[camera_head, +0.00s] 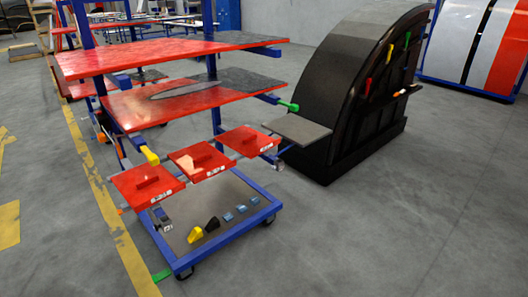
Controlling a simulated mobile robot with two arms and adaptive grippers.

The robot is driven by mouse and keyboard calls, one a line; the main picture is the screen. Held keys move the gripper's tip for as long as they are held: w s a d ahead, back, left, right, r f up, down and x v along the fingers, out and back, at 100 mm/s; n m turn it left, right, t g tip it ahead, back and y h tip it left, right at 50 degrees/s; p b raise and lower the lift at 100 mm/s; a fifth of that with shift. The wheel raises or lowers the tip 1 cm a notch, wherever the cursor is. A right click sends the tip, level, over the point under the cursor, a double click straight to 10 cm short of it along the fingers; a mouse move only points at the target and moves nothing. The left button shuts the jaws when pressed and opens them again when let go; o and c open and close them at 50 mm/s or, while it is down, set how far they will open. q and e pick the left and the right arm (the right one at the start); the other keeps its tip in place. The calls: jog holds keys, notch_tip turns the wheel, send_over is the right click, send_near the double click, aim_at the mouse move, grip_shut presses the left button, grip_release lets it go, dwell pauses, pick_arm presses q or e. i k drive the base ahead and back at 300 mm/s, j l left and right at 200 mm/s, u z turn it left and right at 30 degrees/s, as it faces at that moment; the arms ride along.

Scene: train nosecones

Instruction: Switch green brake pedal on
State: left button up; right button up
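A small green pedal (163,275) sticks out near the floor at the front left corner of the blue-framed cart (230,239), beside a dark caster wheel (186,272). It looks flat and close to the floor; I cannot tell whether it is pressed or raised. A separate green handle (288,106) sits higher up, at the right end of the cart's middle shelf. Neither of my grippers shows in the head view.
The cart carries red panels (172,52) and red lidded boxes (201,161). Yellow (195,234) and black wedges lie on its lower deck. A large black curved shell (335,90) stands behind right. Grey floor is open in front and right.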

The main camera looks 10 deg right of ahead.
aim_at(156, 278)
jog(key=i+j, duration=0.6)
jog(key=j, duration=0.2)
jog(key=i+j+z, duration=0.1)
jog(key=i+j, duration=0.15)
jog(key=j, duration=0.15)
jog(key=i+j, duration=0.55)
jog(key=j, duration=0.25)
jog(key=i+j+z, duration=0.1)
jog(key=i+j, duration=0.2)
jog(key=j, duration=0.15)
